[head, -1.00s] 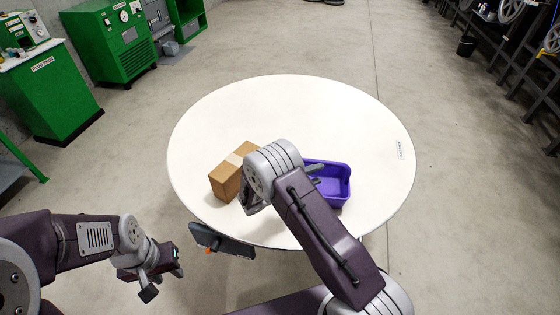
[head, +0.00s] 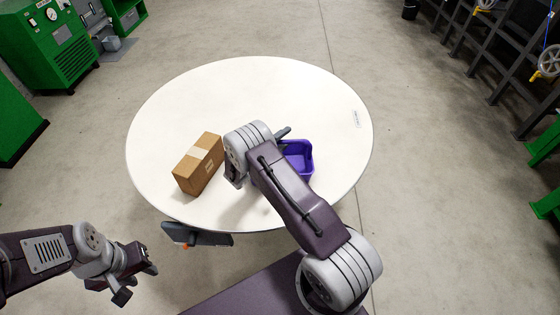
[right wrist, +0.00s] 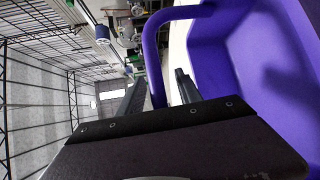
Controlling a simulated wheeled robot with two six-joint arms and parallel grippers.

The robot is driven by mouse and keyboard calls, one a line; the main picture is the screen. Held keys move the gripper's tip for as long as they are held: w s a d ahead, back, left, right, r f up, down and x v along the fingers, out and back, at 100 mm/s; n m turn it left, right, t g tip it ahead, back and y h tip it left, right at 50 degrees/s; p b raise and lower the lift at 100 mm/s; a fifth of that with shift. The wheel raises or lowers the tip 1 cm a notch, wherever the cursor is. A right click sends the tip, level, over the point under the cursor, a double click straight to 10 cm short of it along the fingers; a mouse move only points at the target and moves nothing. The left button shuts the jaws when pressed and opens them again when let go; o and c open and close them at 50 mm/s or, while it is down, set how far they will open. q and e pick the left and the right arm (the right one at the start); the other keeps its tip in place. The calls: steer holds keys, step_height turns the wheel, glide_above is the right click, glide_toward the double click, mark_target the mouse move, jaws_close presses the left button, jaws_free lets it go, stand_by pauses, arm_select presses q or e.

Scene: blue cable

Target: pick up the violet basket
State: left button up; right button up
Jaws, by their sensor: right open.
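The violet basket (head: 302,160) stands on the round white table, partly hidden behind my right forearm. In the right wrist view its open inside (right wrist: 225,75) fills the right side, and its violet handle (right wrist: 152,60) arches up on the near side. My right gripper (right wrist: 158,95) is open at the basket; the handle appears between its two dark fingers, without clear contact. In the head view mostly one dark finger of it shows, over the basket's far left rim. My left gripper (head: 139,280) is off the table at lower left, away from the basket; its jaw opening is unclear.
A brown cardboard box (head: 197,165) stands on the white table (head: 230,90), left of my right wrist. A dark grey object (head: 197,235) shows at the table's near edge. The far part of the tabletop is clear. Green machines and dark racks stand well beyond.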

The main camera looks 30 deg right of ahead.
steer(key=shift+w+d, duration=0.1)
jaws_close()
stand_by(1.3)
